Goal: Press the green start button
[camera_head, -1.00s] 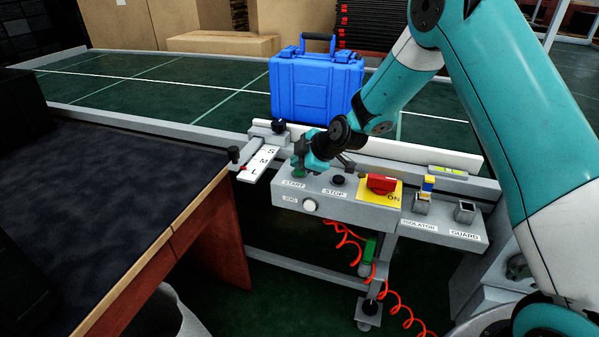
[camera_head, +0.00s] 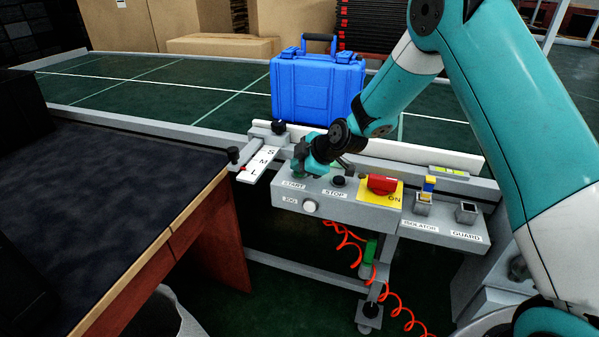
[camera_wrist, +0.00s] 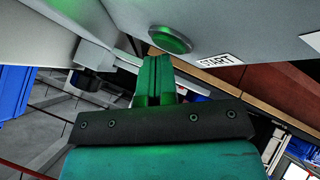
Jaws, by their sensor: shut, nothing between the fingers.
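The green start button (camera_wrist: 170,39) shows clearly in the wrist view, on the grey panel beside the START label (camera_wrist: 216,60). My gripper (camera_wrist: 154,62) is shut and empty, its green fingers together. In that view the fingertips lie just below the button, with a narrow gap in the picture; I cannot tell the depth between them. In the head view my gripper (camera_head: 304,166) is over the START end of the control box (camera_head: 345,208). It hides most of the button there. A green tint shows on the gripper's dark bar.
Near the button are the black STOP button (camera_head: 339,181), the white JOG button (camera_head: 309,206) and a red switch (camera_head: 381,184) on a yellow plate. An S-M-L selector (camera_head: 259,164) is to the left. A blue case (camera_head: 317,90) stands on the conveyor (camera_head: 190,100) behind.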

